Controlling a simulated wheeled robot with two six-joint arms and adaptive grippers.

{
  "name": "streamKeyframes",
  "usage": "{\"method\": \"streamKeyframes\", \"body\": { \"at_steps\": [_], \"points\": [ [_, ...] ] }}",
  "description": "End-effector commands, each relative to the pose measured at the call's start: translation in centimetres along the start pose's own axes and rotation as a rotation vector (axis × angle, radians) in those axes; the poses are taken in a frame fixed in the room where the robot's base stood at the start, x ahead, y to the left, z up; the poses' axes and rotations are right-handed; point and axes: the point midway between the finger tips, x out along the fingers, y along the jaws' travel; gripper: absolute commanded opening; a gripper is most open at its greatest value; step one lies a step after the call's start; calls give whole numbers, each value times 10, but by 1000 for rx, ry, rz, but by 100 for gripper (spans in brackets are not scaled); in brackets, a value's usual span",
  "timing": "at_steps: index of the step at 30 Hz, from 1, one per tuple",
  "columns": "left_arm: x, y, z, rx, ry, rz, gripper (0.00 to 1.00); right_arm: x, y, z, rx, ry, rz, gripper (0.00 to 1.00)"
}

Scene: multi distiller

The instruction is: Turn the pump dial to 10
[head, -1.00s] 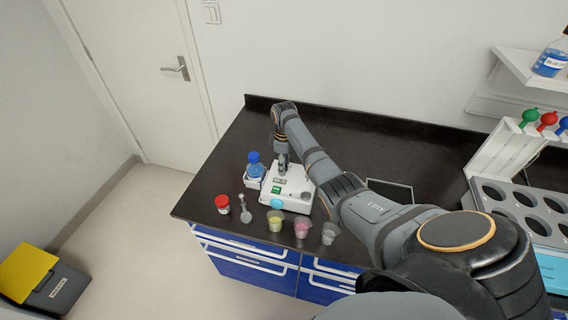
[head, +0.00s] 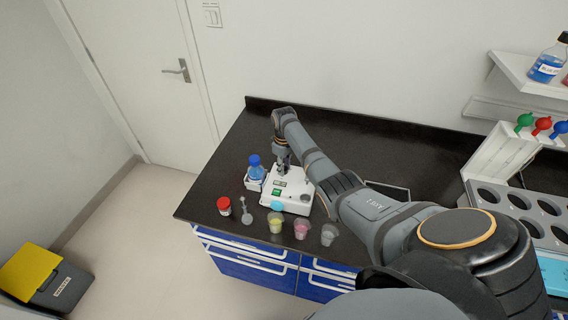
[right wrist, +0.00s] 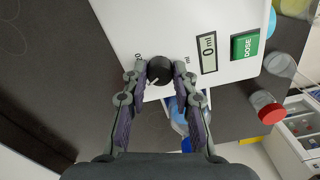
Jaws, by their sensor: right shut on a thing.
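The pump (head: 289,186) is a white box on the dark counter. It also shows in the right wrist view (right wrist: 190,28), with a small display (right wrist: 208,52) reading "0 ml" and a green DOSE button (right wrist: 245,44). The pump dial (right wrist: 160,70) is a round black knob with a pale pointer line, tilted toward the lower left in the picture. Small print stands on both sides of it. My right gripper (right wrist: 160,76) is shut on the dial, one finger on each side. In the head view the gripper (head: 282,167) points down at the pump's back. My left gripper is not in view.
A blue-capped bottle (head: 255,168) stands close left of the pump. A rack with round holes (head: 520,205) is at the right. The counter's back left is clear.

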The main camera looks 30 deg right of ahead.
Motion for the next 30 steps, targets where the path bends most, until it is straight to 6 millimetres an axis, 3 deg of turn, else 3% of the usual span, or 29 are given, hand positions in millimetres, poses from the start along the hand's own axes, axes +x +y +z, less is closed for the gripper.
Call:
{"method": "streamKeyframes", "body": {
  "at_steps": [15,30],
  "points": [
    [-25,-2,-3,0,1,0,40,-3,1,-1,369,2,2,0],
    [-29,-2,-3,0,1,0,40,-2,1,-1,473,3,2,0]
  ]
}}
